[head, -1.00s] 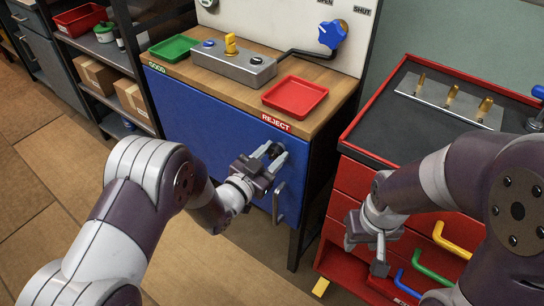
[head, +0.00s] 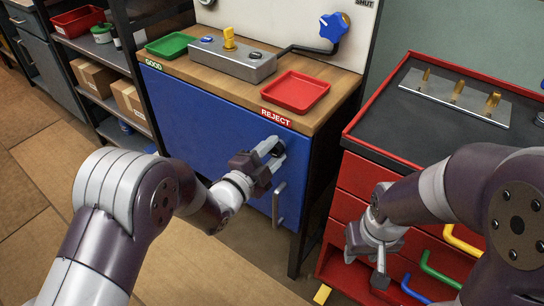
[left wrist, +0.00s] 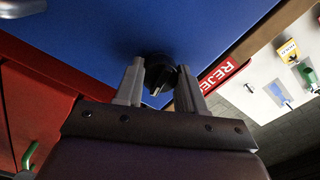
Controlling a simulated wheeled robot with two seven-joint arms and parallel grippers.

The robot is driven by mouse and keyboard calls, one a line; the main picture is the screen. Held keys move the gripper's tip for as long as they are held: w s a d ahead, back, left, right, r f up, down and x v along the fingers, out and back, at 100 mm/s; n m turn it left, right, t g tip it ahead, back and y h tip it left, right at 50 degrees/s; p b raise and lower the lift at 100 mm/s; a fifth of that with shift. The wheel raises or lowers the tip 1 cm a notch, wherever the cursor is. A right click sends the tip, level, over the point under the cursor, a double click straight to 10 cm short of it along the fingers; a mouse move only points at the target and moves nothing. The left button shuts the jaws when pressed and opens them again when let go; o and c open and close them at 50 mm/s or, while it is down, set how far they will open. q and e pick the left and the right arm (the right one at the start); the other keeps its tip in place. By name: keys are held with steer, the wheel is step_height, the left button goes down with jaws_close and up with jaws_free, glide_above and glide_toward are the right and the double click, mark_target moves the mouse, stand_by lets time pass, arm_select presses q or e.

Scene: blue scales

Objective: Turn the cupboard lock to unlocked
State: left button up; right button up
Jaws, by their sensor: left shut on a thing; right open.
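The cupboard (head: 210,120) has a blue front with a dark round lock knob (left wrist: 159,71) near its upper right corner. My left gripper (head: 274,149) is shut on the lock knob, with its two grey fingers on either side of it in the left wrist view (left wrist: 158,85). The fingers hide much of the knob, and its lock marks cannot be read. The grey cupboard handle (head: 278,203) is below the gripper. My right gripper (head: 368,262) is open and empty in front of the red drawer cabinet.
On the cupboard's top are a green tray (head: 173,45), a grey switch box (head: 232,62) and a red tray (head: 296,91). The red drawer cabinet (head: 364,176) stands close on the right, with coloured handles. A shelf with boxes is at the left.

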arm_select(q)
steer(key=shift+m+b, duration=0.6)
steer(key=shift+m, duration=0.5)
steer(key=o, duration=1.1)
steer(key=shift+c, duration=0.2)
steer(key=p+v, duration=0.2)
steer(key=v, duration=1)
steer(key=shift+s+a, duration=0.2)
steer(key=shift+s, duration=0.1)
